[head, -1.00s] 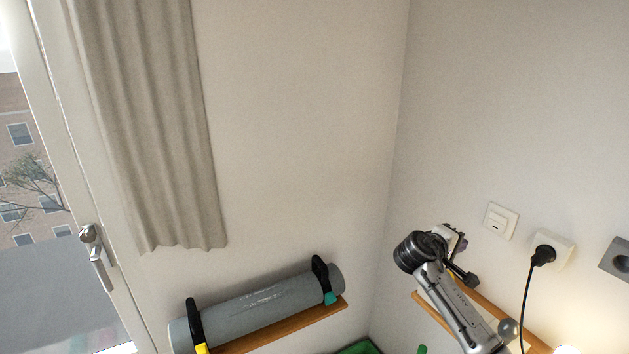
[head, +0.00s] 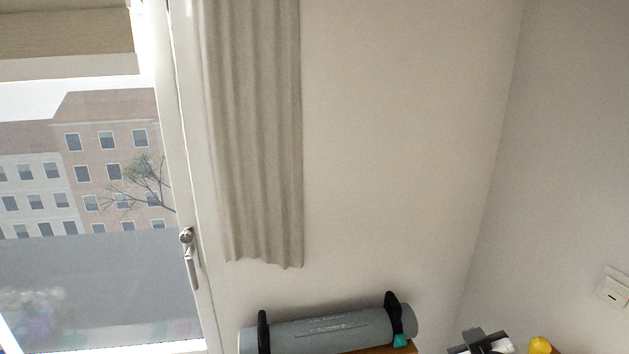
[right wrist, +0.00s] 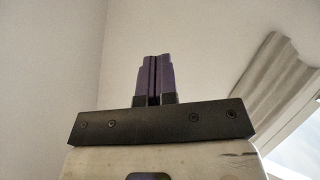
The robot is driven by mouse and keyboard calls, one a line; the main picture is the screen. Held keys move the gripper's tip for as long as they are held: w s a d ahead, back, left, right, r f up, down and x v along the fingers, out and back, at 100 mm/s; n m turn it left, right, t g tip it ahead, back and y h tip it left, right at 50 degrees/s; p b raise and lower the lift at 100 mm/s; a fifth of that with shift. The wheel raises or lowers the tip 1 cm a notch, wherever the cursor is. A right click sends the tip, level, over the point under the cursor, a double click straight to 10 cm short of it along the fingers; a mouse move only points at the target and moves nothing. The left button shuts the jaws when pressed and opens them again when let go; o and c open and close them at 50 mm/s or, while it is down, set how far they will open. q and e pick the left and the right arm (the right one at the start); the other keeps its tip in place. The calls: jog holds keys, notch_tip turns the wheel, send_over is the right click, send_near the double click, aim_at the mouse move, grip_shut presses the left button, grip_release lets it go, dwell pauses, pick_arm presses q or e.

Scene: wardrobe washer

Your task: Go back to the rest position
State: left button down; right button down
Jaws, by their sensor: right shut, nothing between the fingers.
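My right gripper (right wrist: 154,78) shows in the right wrist view with its two purple fingers together and nothing between them. It points up toward bare wall, with a curtain off to the right. In the head view I cannot make out the right gripper for certain. My left gripper is in neither current view.
A window with a handle (head: 189,255) is at the left, beside a beige curtain (head: 255,130). A grey rolled mat (head: 330,331) lies on a wooden shelf. A dark and white item (head: 485,343), not clearly identifiable, and a yellow round thing (head: 540,345) show at the bottom right. A switch (head: 613,288) is on the wall.

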jog(key=s+a+f+g+y, duration=0.1)
jog(key=s+a+f+g, duration=0.1)
jog(key=s+f, duration=0.7)
jog(key=s+a+f+g+y+p, duration=0.1)
jog(key=s+a+f+g, duration=0.2)
jog(key=s+f, duration=0.7)
jog(key=s+a+f+g+y+p, duration=0.1)
jog(key=s+f+g, duration=0.3)
jog(key=s+f, duration=0.6)
jog(key=s+a+y, duration=0.1)
jog(key=s, duration=0.4)
jog(key=shift+s+a+m, duration=0.2)
jog(key=shift+s+m, duration=0.1)
jog(key=shift+s, duration=0.1)
jog(key=shift+f, duration=0.1)
